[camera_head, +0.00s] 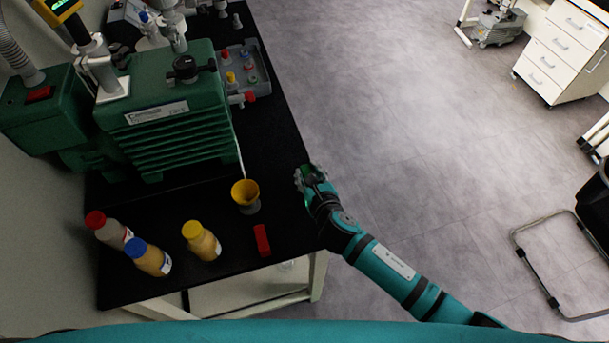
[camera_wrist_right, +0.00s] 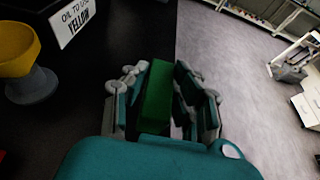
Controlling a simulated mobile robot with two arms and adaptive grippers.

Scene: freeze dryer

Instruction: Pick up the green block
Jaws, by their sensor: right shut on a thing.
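The green block (camera_wrist_right: 156,95) stands between the fingers of my right gripper (camera_wrist_right: 160,90) in the right wrist view. The gripper is shut on it. In the head view my right gripper (camera_head: 310,178) is at the right edge of the black table, and only a little green of the block shows between its fingers. I cannot tell whether the block still touches the table. My left gripper is not in view.
A red block (camera_head: 262,240) lies on the black table (camera_head: 215,275). A yellow funnel (camera_head: 245,192) stands left of my right gripper. Bottles with red (camera_head: 110,230), blue (camera_head: 148,257) and yellow (camera_head: 202,241) caps stand front left. The green machine (camera_head: 165,110) fills the back left.

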